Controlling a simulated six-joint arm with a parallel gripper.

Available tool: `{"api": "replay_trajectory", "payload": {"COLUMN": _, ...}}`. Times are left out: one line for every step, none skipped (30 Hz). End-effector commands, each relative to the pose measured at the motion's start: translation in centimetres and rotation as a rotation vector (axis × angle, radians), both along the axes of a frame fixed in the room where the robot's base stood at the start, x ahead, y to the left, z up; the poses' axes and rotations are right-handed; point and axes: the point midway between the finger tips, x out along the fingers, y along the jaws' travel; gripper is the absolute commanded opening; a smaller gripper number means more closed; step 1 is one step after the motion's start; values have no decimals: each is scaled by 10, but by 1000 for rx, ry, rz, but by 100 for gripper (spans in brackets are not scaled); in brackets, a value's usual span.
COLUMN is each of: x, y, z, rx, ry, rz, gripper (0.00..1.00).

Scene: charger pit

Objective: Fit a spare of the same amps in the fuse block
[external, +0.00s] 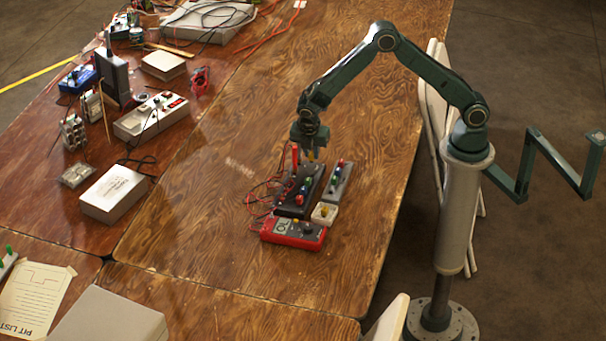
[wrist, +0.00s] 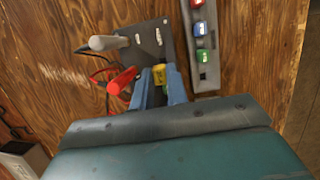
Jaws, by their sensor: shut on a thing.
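My gripper (external: 310,140) is shut on a yellow fuse (wrist: 159,76), held between the blue fingers in the wrist view. In the external view the yellow fuse (external: 311,155) hangs just above the far end of the black fuse block (external: 288,208). The block (wrist: 150,45) shows pale slots in the wrist view; its near part is hidden by the fingers. I cannot tell whether the fuse touches it. Coloured fuses stand in the block in the external view. A grey fuse strip (external: 336,191) stands right of it; the strip (wrist: 207,75) holds blue, red and green fuses.
A red probe (wrist: 121,80) and a grey-handled probe (wrist: 105,42) stand close left of the fingers, with wires. A red meter (external: 292,231) reading "OL" and a small white block (external: 325,214) with a yellow piece lie nearby. The right side of the table is clear.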

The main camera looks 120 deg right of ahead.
Motion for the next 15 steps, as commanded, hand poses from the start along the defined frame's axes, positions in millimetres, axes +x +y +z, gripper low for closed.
{"api": "replay_trajectory", "payload": {"x": 0, "y": 0, "z": -3, "rx": 1, "ry": 1, "rz": 0, "gripper": 0}}
{"api": "replay_trajectory", "payload": {"x": 0, "y": 0, "z": -5, "rx": 1, "ry": 1, "rz": 0, "gripper": 0}}
{"api": "replay_trajectory", "payload": {"x": -1, "y": 0, "z": -8, "rx": 1, "ry": 1, "rz": -1, "gripper": 0}}
{"api": "replay_trajectory", "payload": {"x": -1, "y": 0, "z": -10, "rx": 1, "ry": 1, "rz": -1, "gripper": 0}}
{"api": "replay_trajectory", "payload": {"x": -1, "y": 0, "z": -12, "rx": 2, "ry": 2, "rz": -1, "gripper": 0}}
{"api": "replay_trajectory", "payload": {"x": -1, "y": 0, "z": -16, "rx": 2, "ry": 2, "rz": -1, "gripper": 0}}
{"api": "replay_trajectory", "payload": {"x": -1, "y": 0, "z": -18, "rx": 1, "ry": 1, "rz": -1, "gripper": 0}}
{"api": "replay_trajectory", "payload": {"x": -1, "y": 0, "z": -21, "rx": 1, "ry": 1, "rz": -1, "gripper": 0}}
{"api": "replay_trajectory", "payload": {"x": -1, "y": 0, "z": -24, "rx": 1, "ry": 1, "rz": -1, "gripper": 0}}
{"api": "replay_trajectory", "payload": {"x": -1, "y": 0, "z": -26, "rx": 2, "ry": 2, "rz": -1, "gripper": 0}}
{"api": "replay_trajectory", "payload": {"x": -1, "y": 0, "z": -29, "rx": 2, "ry": 2, "rz": -1, "gripper": 0}}
{"api": "replay_trajectory", "payload": {"x": -1, "y": 0, "z": -32, "rx": 2, "ry": 2, "rz": -1, "gripper": 0}}
{"api": "replay_trajectory", "payload": {"x": -1, "y": 0, "z": -34, "rx": 3, "ry": 1, "rz": -2, "gripper": 0}}
{"api": "replay_trajectory", "payload": {"x": -1, "y": 0, "z": -36, "rx": 2, "ry": 0, "rz": -1, "gripper": 0}}
{"api": "replay_trajectory", "payload": {"x": -1, "y": 0, "z": -39, "rx": 2, "ry": 0, "rz": -1, "gripper": 0}}
